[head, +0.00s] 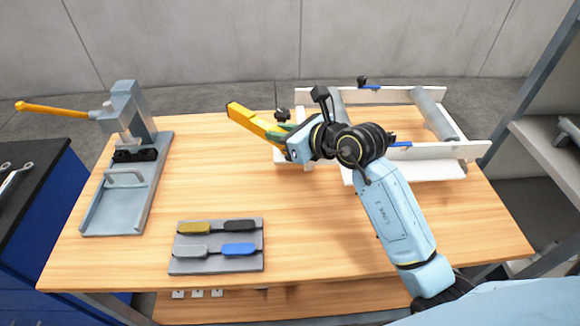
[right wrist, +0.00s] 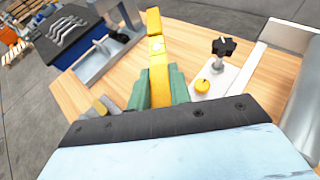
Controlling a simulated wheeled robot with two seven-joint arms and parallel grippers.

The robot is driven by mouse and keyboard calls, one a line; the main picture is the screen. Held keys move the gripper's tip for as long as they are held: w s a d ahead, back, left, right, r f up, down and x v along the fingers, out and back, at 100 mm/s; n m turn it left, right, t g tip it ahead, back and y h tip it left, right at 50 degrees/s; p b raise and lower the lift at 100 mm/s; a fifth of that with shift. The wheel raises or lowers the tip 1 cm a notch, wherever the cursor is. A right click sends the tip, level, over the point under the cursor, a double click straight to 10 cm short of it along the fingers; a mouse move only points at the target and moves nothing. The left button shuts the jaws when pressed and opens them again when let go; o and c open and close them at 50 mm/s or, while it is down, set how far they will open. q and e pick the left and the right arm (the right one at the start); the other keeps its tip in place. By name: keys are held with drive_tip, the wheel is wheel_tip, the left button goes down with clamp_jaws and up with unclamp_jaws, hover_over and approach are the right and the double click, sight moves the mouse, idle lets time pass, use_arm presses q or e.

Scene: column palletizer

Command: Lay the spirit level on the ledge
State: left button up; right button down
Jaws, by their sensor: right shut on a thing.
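The spirit level is a yellow bar (head: 250,119) in the head view, held tilted above the table, left of the white frame. My right gripper (head: 284,135) is shut on it near one end, and the bar's free end points to the upper left. In the right wrist view the level (right wrist: 156,50) stands between the green fingers of the gripper (right wrist: 160,88). A white frame with grey rollers (head: 440,150) stands at the table's right. A flat white strip (head: 435,170) along its front may be the ledge; I cannot tell for sure. My arm hides part of the frame. My left gripper is out of view.
A grey press with a yellow lever (head: 128,115) stands at the left of the wooden table (head: 320,235). A grey board (head: 215,264) with several coloured handles lies at the front left. Black knobs (head: 362,81) rise from the frame. The table's middle is clear.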

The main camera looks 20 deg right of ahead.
drive_tip(key=b, duration=0.2)
hover_over(281, 193)
wheel_tip(281, 193, down, 14)
drive_tip(key=shift+s+r, duration=0.1)
drive_tip(key=shift+r, duration=0.15)
drive_tip(key=shift+f+b, duration=0.75)
drive_tip(key=shift+f, duration=1.55)
drive_tip(key=shift+f, duration=0.2)
drive_tip(key=c, duration=1.3)
unclamp_jaws()
